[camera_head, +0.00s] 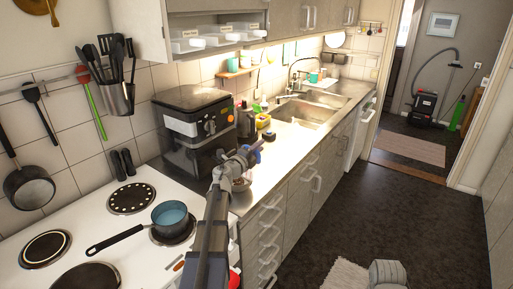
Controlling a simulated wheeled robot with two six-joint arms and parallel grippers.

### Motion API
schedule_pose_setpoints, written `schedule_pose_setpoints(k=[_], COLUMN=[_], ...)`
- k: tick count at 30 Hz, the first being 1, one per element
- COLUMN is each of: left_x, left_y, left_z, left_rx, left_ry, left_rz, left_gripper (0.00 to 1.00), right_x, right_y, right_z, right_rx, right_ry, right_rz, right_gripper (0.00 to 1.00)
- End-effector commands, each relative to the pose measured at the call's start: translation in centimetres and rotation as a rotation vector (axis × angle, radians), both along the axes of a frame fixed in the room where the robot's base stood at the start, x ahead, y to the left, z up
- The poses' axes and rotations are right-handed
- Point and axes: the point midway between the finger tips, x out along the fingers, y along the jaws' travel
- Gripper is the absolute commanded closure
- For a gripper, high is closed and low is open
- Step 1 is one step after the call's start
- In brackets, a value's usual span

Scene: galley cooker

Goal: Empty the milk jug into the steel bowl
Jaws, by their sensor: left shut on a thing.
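My left gripper (245,160) is over the counter beside the black cooker appliance, seen from behind. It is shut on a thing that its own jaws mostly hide. A small blue patch shows at the jaws, and I cannot tell whether it belongs to the held thing. A small bowl (242,184) shows partly behind and below the gripper on the counter, near the stove's edge. The gripper and arm hide part of it, and its contents are too small to make out. I cannot clearly pick out the milk jug.
A black countertop appliance (194,128) stands left of my gripper. The white stove (122,230) holds a blue-lined saucepan (170,215). A dark kettle (245,121) and a small dark item (268,136) stand farther back. The sink (302,112) lies beyond. The floor at right is mostly clear.

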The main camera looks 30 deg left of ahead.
Motion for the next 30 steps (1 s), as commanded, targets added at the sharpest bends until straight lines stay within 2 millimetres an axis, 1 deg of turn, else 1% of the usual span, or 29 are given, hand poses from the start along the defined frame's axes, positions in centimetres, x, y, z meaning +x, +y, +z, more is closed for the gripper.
schedule_pose_setpoints(k=[1,3,11,18,26,30], left_x=[-0.1,-0.1,-0.1,-0.1,-0.1,-0.1], left_y=[-0.5,-1.0,-1.6,-3.0,-3.6,-4.3], left_z=[0.0,0.0,-0.1,-0.3,-0.3,-0.6], left_rx=[0.031,0.072,0.136,0.278,0.343,0.418], left_ry=[0.0,-0.001,-0.002,-0.004,-0.005,-0.007], left_rz=[0.0,0.0,0.0,0.0,0.0,0.0], left_gripper=[1.0,1.0,1.0,1.0,1.0,1.0], right_x=[0.0,0.0,0.0,0.0,0.0,0.0], right_y=[0.0,0.0,0.0,0.0,0.0,0.0], right_z=[0.0,0.0,-0.1,-0.3,-0.3,-0.6], right_rx=[0.0,0.0,0.0,0.0,0.0,0.0], right_ry=[0.0,0.0,0.0,0.0,0.0,0.0], right_rz=[0.0,0.0,0.0,0.0,0.0,0.0], right_gripper=[0.5,0.5,0.5,0.5,0.5,0.5])
